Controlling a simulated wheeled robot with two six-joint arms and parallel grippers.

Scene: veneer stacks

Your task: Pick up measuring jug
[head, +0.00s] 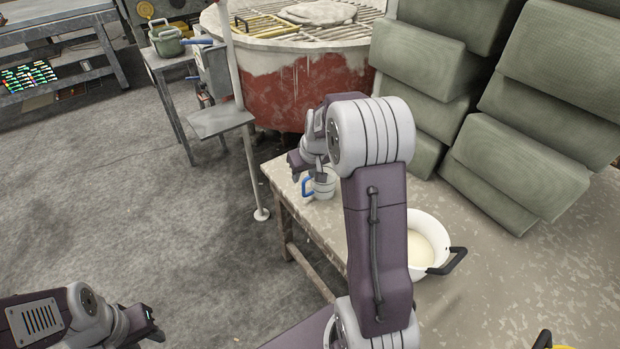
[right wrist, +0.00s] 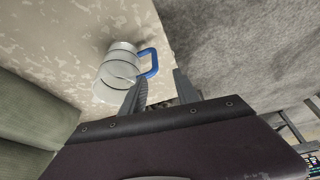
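The measuring jug (head: 324,186) is a clear, pale cup with a blue handle. In the right wrist view, the jug (right wrist: 117,70) lies left of centre. The two fingers of my right gripper (right wrist: 160,88) are apart, with the blue handle (right wrist: 150,62) just beyond their tips. Contact cannot be told. My left gripper (head: 148,324) is at the lower left, away from the table; its fingers are unclear.
A white pot with black handles (head: 432,243) stands on the table (head: 500,275), right of my right arm. Green padded blocks (head: 420,70) are stacked behind. A thin metal stand (head: 248,160) rises near the table's left corner. The floor at left is clear.

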